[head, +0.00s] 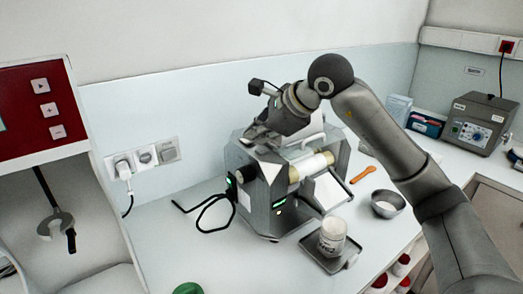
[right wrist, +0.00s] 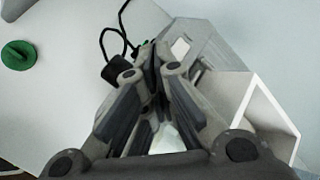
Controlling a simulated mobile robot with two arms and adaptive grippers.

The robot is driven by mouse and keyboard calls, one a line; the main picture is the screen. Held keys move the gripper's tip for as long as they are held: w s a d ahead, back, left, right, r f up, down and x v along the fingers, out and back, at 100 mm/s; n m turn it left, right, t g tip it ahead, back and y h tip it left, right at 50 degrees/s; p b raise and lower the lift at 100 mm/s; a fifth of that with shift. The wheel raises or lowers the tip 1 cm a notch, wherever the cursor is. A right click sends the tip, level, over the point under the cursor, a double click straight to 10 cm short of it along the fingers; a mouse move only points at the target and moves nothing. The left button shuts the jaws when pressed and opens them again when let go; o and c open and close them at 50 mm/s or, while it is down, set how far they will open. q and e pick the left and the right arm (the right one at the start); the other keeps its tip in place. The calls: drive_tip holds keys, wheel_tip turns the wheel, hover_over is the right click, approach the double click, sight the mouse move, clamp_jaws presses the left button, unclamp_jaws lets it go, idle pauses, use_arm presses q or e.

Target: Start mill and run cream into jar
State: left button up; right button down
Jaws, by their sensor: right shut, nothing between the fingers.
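The grey mill (head: 255,200) stands on the white bench, with pale rollers (head: 313,165) and a sloping apron plate (head: 330,192). Green lights show on its left side and low on its front. The open white jar (head: 332,234) stands upright on a dark tray (head: 345,262) in front of the mill, below the apron. My right gripper (head: 255,137) is shut and empty above the mill's left end, pointing down. In the right wrist view its fingertips (right wrist: 155,62) meet in front of the mill (right wrist: 205,58). Whether they touch the mill is unclear. My left gripper is out of view.
A metal bowl (head: 388,204) and an orange spatula (head: 363,174) lie right of the mill. A green lid (head: 187,288) is at the front; it also shows in the right wrist view (right wrist: 18,55). A black cable (head: 205,210) loops left of the mill. A red-panelled machine (head: 45,110) stands left.

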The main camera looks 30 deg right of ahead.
sight(258, 152)
idle(0.8)
drive_tip(key=shift+f, duration=0.1)
drive_tip(key=shift+f+b, duration=0.35)
drive_tip(key=shift+f+b, duration=0.35)
drive_tip(key=shift+f, duration=0.05)
idle(0.4)
idle(0.4)
drive_tip(key=shift+r+p, duration=0.7)
drive_tip(key=shift+r, duration=0.15)
drive_tip(key=shift+r, duration=0.1)
wheel_tip(258, 152, up, 5)
drive_tip(key=p, duration=0.4)
